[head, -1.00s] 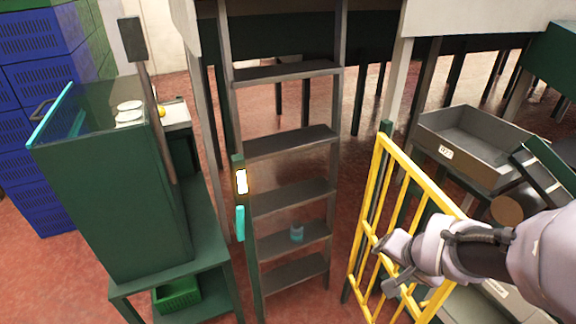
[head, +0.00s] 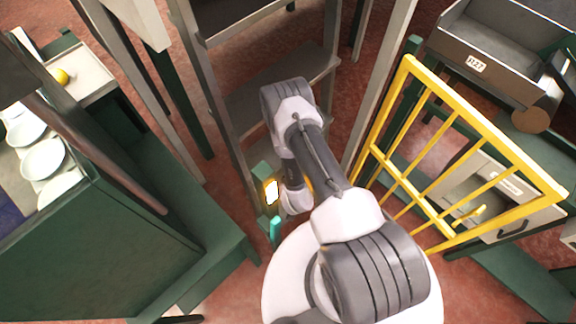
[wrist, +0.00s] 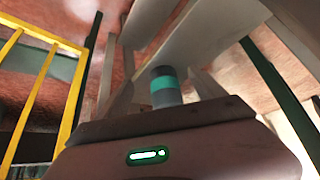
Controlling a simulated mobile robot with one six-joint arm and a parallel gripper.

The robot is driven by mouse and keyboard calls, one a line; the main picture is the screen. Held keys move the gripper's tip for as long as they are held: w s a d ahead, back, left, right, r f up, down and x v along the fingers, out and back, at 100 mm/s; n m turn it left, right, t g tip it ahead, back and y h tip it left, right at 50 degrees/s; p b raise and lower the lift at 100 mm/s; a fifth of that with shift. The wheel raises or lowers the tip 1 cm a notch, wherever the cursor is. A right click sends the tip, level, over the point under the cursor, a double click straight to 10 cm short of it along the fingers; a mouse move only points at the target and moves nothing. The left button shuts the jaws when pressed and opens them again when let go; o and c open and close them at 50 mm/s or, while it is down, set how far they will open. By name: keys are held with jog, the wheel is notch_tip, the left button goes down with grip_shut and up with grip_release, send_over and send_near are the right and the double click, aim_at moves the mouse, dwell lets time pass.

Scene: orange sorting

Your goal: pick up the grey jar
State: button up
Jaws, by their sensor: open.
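The grey jar (wrist: 165,88) has a teal band and shows in the middle of the wrist view, beyond a dark housing with a lit green strip that looks like part of my gripper. The jar's lower end is hidden by that housing. In the head view my arm hides the jar. My gripper (head: 296,199) is at the lower end of my bent arm, in front of the ladder-like rack (head: 270,95). Its fingers are largely hidden, and nothing is seen held. The gap between gripper and jar cannot be judged.
A yellow barred gate (head: 408,180) stands close to the right of my arm. It also shows at left in the wrist view (wrist: 62,95). A grey bin (head: 485,65) is at upper right.

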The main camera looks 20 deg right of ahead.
jog(key=w+d, duration=0.1)
jog(key=w, duration=0.1)
jog(key=w+d+b, duration=0.1)
jog(key=w, duration=0.2)
jog(key=w+d+b, duration=0.1)
jog(key=w, duration=0.1)
jog(key=shift+w+d+f, duration=0.1)
jog(key=shift+w+f, duration=0.15)
jog(key=shift+b+x, duration=0.35)
jog(key=shift+x, duration=0.55)
jog(key=shift+w+f, duration=0.15)
jog(key=shift+f, duration=0.2)
jog(key=c, duration=1.7)
jog(key=shift+o, duration=0.2)
jog(key=shift+r, duration=0.1)
